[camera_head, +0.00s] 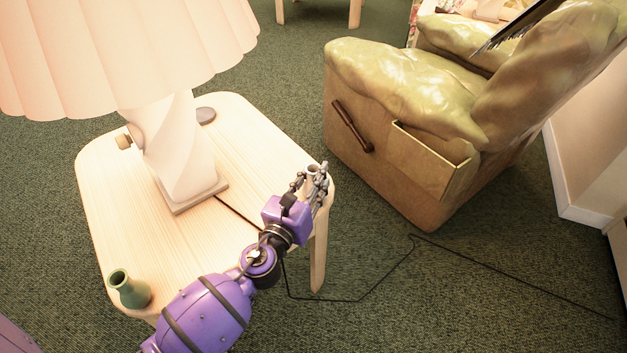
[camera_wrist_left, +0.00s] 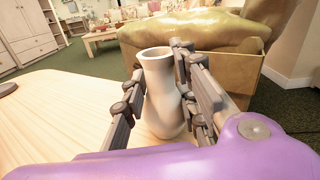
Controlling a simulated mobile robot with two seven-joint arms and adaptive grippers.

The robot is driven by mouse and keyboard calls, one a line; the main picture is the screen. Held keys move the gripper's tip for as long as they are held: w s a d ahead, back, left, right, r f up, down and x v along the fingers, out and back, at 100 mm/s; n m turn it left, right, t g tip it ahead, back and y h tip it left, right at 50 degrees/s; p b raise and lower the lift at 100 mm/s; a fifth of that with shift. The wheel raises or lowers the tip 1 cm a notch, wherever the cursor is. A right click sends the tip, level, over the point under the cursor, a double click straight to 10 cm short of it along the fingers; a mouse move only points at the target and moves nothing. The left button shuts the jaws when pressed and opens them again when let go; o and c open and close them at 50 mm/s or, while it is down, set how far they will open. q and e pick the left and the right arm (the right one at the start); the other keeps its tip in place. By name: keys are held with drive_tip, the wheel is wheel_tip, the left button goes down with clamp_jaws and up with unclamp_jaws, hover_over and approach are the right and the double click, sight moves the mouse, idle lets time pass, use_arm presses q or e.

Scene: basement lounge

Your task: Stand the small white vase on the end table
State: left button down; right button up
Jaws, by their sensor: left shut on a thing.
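The small white vase (camera_wrist_left: 164,95) stands upright between the fingers of my left gripper (camera_wrist_left: 160,100) in the left wrist view. The gripper is shut on it. In the head view my left gripper (camera_head: 312,180) is at the right edge of the end table (camera_head: 110,195), and only a bit of the vase (camera_head: 313,170) shows between the fingers. The wooden tabletop also shows in the left wrist view (camera_wrist_left: 60,115), behind and below the vase. I cannot tell whether the vase's base touches it. My right gripper is not in view.
A large lamp (camera_head: 180,150) with a pleated shade takes up the table's middle. A green vase (camera_head: 128,289) stands at the near left corner. A round dark disc (camera_head: 205,115) lies behind the lamp. A green recliner (camera_head: 400,130) stands to the right. A cable (camera_head: 390,275) runs over the carpet.

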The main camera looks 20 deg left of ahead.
use_arm(q)
drive_tip(key=c, duration=1.4)
unclamp_jaws()
drive_tip(key=shift+s+r, duration=0.1)
drive_tip(key=shift+s, duration=0.05)
drive_tip(key=shift+s+a+b, duration=0.15)
drive_tip(key=shift+s+b, duration=0.1)
drive_tip(key=shift+s, duration=2.7)
drive_tip(key=shift+s+a+b, duration=0.15)
drive_tip(key=shift+s+b, duration=0.05)
drive_tip(key=shift+s, duration=2.7)
